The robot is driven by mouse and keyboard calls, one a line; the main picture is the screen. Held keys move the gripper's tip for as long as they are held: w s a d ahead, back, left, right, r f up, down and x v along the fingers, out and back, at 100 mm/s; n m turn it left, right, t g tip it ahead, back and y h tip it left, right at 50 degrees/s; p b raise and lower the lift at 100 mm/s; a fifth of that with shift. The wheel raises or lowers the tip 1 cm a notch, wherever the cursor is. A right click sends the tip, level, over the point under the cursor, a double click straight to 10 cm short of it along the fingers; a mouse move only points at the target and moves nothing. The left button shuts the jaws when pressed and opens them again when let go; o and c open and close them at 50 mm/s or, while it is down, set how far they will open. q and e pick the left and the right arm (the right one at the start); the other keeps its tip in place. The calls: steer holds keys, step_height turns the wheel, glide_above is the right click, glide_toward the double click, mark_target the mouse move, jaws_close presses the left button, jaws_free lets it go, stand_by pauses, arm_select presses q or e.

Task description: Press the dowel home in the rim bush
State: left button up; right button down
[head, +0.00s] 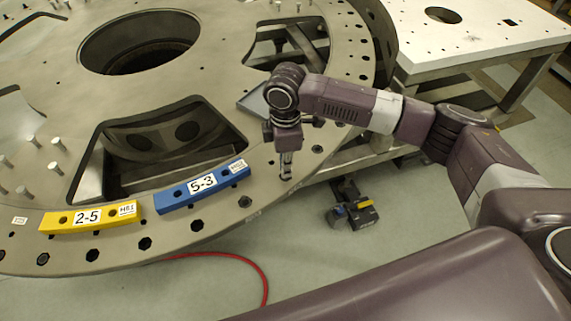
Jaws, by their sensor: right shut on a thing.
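The turret plate (130,258) is a large round grey metal plate with cut-out windows and a row of holes and bushes along its rim. My right gripper (286,172) points straight down at the rim, just right of the blue block. It is shut on a thin upright thing at its tips, which I take to be the dowel. The fingers hide most of the dowel and the bush below it, so I cannot tell how deep the dowel sits. My left gripper is not in the picture.
A blue block marked 5-3 (202,188) and a yellow block marked 2-5 (88,217) lie on the rim. Several upright pins (33,141) stand at the left. A power tool (352,213) and a red hose (255,267) are on the floor. A white table (480,35) stands behind.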

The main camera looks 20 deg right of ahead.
steer(key=shift+s+f, duration=0.1)
steer(key=shift+f, duration=0.45)
stand_by(0.5)
steer(key=c, duration=2.1)
jaws_free()
steer(key=shift+r, duration=0.1)
step_height(320, 180, up, 7)
steer(key=p, duration=0.8)
steer(key=shift+r, duration=0.1)
